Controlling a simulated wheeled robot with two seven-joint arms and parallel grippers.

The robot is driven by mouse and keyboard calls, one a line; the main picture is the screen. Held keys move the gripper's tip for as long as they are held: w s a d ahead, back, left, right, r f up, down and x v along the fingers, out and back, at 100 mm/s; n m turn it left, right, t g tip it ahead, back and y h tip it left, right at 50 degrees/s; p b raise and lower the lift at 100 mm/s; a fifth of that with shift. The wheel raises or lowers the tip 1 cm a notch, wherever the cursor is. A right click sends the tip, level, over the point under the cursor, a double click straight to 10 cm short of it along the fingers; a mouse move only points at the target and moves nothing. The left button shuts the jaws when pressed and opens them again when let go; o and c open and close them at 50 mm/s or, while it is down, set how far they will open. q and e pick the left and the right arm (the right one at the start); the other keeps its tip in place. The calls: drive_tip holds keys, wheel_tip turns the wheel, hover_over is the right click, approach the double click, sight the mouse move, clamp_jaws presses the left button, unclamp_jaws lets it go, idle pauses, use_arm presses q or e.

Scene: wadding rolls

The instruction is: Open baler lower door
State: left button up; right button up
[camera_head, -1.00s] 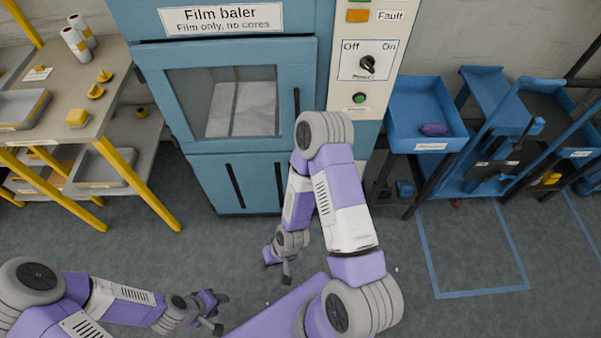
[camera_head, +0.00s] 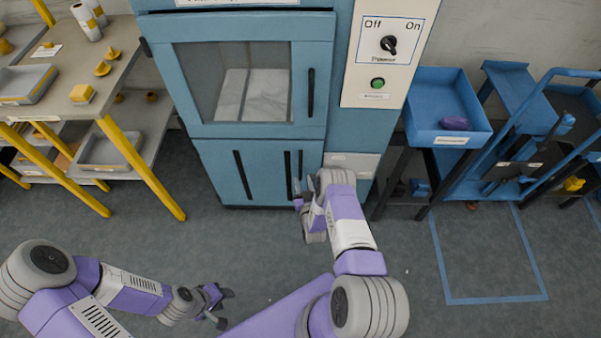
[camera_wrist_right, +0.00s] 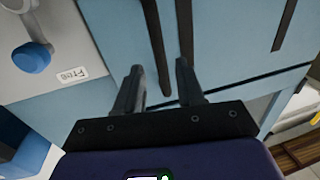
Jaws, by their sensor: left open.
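The baler's blue lower door (camera_head: 222,172) is closed below the windowed upper door. Dark vertical bars stand on its front, one toward the left (camera_head: 242,175) and a close pair toward the right (camera_head: 288,176). My right gripper (camera_head: 301,190) is at the lower right of this front, by the paired bars. In the right wrist view my right gripper (camera_wrist_right: 160,84) is open, with the end of one dark bar (camera_wrist_right: 156,50) showing between its fingers; I cannot tell whether they touch it. My left gripper (camera_head: 222,305) is open and empty above the floor, far from the baler.
The upper door (camera_head: 315,60) is shut, with its own handle. The control panel (camera_head: 388,60) has a knob and a green button. A blue knob (camera_wrist_right: 32,57) shows in the right wrist view. A blue bin (camera_head: 470,120) stands right, a yellow-legged table (camera_head: 125,70) left. Floor between is clear.

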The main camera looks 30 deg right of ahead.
sight(301, 173)
drive_tip(key=b+x, duration=0.1)
drive_tip(key=x, duration=0.3)
drive_tip(key=shift+w+f, duration=0.1)
drive_tip(key=shift+w+d+b, duration=0.25)
drive_tip(key=shift+w+b, duration=0.15)
drive_tip(key=shift+w, duration=0.25)
clamp_jaws()
